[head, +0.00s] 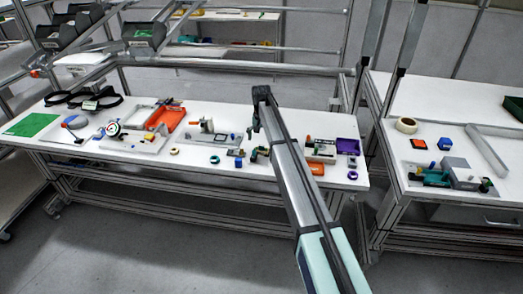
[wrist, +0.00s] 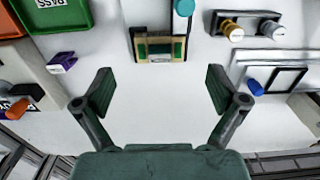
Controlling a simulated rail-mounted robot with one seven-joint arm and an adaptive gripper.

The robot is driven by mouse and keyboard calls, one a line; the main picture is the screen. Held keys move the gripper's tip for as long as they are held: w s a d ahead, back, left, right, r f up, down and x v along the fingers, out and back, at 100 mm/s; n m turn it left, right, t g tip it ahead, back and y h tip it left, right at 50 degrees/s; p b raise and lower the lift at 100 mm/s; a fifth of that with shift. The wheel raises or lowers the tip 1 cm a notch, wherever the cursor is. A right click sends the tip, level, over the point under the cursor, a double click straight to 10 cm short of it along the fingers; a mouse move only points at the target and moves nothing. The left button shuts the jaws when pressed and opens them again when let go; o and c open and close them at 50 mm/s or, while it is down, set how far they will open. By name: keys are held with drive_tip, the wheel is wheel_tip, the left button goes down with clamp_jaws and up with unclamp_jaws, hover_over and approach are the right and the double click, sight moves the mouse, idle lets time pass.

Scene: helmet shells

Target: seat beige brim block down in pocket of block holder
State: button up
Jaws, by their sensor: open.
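A beige block with green patches (wrist: 153,49) lies on the white table ahead of my gripper in the wrist view, near the top middle. A dark frame shows around its edges; I cannot tell whether this is the block holder or how deep the block sits. My gripper (wrist: 160,78) is open, its two fingers wide apart with only bare table between them. In the head view my gripper (head: 256,126) hangs from the arm's end over the table's middle, and a small dark and beige piece (head: 260,154) shows below it. The pocket itself is not clear in either view.
A teal cylinder (wrist: 184,7) stands just beyond the block. A green tray (wrist: 55,14) and a purple piece (wrist: 62,62) are at left.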

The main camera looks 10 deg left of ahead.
sight(261, 148)
drive_tip(key=shift+f+p, duration=1.25)
drive_tip(key=shift+f, duration=1.6)
drive_tip(key=c, duration=1.2)
